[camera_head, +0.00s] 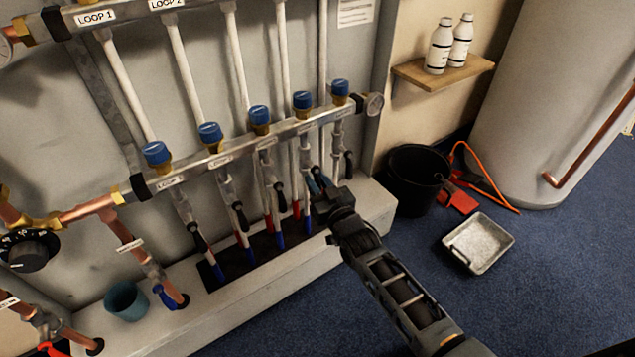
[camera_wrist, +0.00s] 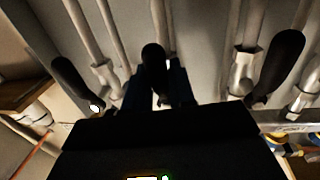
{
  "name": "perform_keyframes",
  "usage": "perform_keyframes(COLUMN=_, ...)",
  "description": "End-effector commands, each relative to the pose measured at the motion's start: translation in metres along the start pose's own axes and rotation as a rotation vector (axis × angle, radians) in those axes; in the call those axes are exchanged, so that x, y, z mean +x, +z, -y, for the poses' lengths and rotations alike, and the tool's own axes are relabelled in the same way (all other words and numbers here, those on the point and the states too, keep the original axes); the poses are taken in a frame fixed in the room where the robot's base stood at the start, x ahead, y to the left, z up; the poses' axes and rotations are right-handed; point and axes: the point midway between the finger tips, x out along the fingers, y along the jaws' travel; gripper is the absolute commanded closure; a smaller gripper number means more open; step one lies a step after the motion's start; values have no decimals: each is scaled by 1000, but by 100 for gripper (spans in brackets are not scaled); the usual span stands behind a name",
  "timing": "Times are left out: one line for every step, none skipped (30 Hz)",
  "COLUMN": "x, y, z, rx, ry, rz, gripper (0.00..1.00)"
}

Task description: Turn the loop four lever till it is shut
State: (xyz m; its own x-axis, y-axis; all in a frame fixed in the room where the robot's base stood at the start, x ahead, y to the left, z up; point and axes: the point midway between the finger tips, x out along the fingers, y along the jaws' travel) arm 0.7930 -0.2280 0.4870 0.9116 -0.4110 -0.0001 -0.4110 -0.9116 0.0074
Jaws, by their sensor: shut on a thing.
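The loop four lever (camera_head: 317,172) is a black handle on the fourth valve from the left, below the lower manifold bar in the head view. My gripper (camera_head: 323,186) is at this lever, reaching in from the lower right. In the wrist view the black lever end (camera_wrist: 152,56) stands between the dark fingers of my gripper (camera_wrist: 155,88), which are shut on it. The fingers and the gripper body hide most of the handle and its valve, so I cannot tell its exact angle.
A neighbouring black lever (camera_head: 348,163) hangs close on the right, another (camera_head: 281,193) on the left. Pipes with red and blue ends run down into the ledge (camera_head: 290,275). A black bucket (camera_head: 413,178) and a metal tray (camera_head: 480,243) stand on the floor at right.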

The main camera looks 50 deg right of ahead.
Motion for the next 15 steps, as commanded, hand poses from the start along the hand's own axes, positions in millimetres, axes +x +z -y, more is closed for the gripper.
perform_keyframes(x=0, y=0, z=0, rx=2, ry=0, rz=1, gripper=100)
perform_keyframes(x=0, y=0, z=0, rx=4, ry=0, rz=1, gripper=100)
perform_keyframes(x=0, y=0, z=0, rx=8, ry=0, rz=1, gripper=100)
perform_keyframes(x=0, y=0, z=1, rx=13, ry=0, rz=2, gripper=100)
perform_keyframes(x=0, y=0, z=1, rx=19, ry=0, rz=3, gripper=100)
perform_keyframes(x=0, y=0, z=1, rx=29, ry=0, rz=5, gripper=100)
perform_keyframes(x=-1, y=0, z=2, rx=39, ry=-1, rz=6, gripper=100)
perform_keyframes(x=-1, y=-1, z=2, rx=50, ry=-1, rz=8, gripper=100)
perform_keyframes(x=-1, y=-1, z=3, rx=67, ry=-1, rz=11, gripper=100)
perform_keyframes(x=-1, y=-1, z=4, rx=83, ry=-1, rz=13, gripper=100)
perform_keyframes(x=-1, y=-1, z=4, rx=99, ry=-1, rz=16, gripper=100)
perform_keyframes(x=-1, y=-1, z=5, rx=124, ry=-1, rz=20, gripper=100)
perform_keyframes(x=-1, y=-2, z=6, rx=145, ry=-2, rz=23, gripper=100)
perform_keyframes(x=-1, y=-2, z=7, rx=167, ry=-1, rz=26, gripper=100)
perform_keyframes(x=-2, y=-2, z=8, rx=199, ry=-1, rz=31, gripper=100)
